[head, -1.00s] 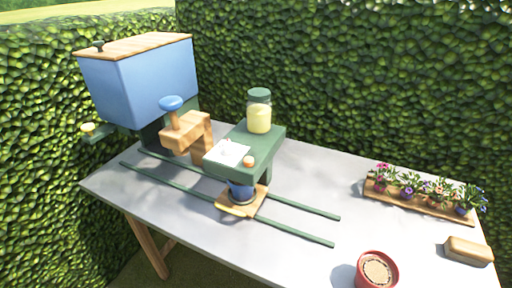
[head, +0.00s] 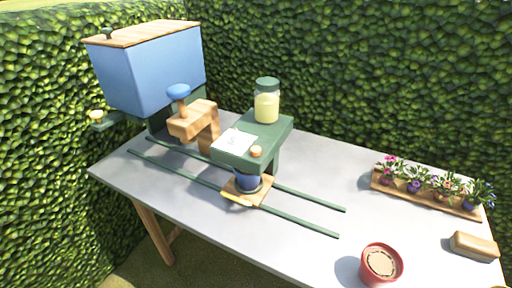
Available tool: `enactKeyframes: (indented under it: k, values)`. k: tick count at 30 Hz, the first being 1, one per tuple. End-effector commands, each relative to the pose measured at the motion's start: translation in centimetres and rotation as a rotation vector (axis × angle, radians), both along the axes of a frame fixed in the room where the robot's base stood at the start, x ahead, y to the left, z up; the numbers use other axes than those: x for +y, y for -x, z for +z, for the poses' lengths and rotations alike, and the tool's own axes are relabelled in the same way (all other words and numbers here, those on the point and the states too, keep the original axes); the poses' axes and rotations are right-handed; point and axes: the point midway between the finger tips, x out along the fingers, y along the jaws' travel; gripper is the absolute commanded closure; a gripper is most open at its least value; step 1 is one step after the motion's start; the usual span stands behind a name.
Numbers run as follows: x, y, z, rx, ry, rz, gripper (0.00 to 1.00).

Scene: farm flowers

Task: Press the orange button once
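The orange button (head: 256,151) is small and round. It sits on the front right corner of the top of a green stand (head: 273,133), beside a white card (head: 234,142) with faint marks. Nothing covers the button. A jar (head: 267,101) with pale yellow contents and a green lid stands behind it on the same stand. Below the stand, a blue pot (head: 247,181) sits on a wooden carriage (head: 259,194) on the green rails. My gripper is not in view.
A blue hopper (head: 150,75) with a wooden lid and a wooden block with a blue knob (head: 178,91) stand to the left. A red pot (head: 381,265), a flower tray (head: 425,198) and a tan block (head: 473,246) lie right. Hedges enclose the back and left.

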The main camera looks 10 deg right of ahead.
Motion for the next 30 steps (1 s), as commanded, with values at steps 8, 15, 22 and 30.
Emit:
enactKeyframes:
  k: [8,15,22,30]
  values:
    - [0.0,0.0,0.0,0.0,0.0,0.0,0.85]
    - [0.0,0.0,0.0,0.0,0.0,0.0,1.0]
    - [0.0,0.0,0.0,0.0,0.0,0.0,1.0]
    - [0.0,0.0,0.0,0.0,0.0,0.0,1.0]
